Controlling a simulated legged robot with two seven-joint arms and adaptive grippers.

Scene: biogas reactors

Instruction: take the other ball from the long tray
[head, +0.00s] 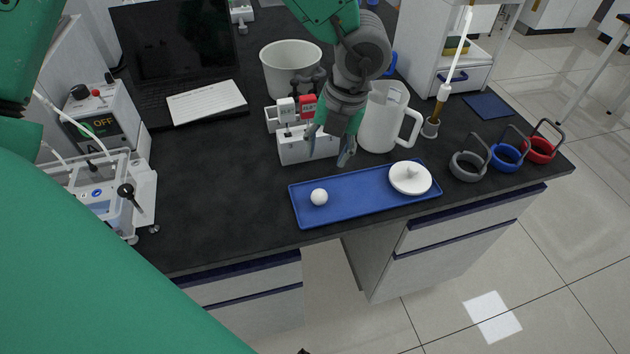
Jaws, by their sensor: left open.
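A small white ball (319,197) rests on the left part of the long blue tray (358,199), near the front of the dark bench. A round white lid with a knob (410,179) lies on the tray's right end. My left gripper (328,152) is open and empty, pointing down. In the picture it appears just behind the tray, above and slightly right of the ball. It overlaps a white block holder (293,148) and is close to the white pitcher (381,125). My right gripper is not in view.
A white bucket (286,67) and a laptop (175,45) stand behind. Grey, blue (508,157) and red handled rings stand right of the tray. A control box marked OFF (103,119) is at the left. The bench left of the tray is clear.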

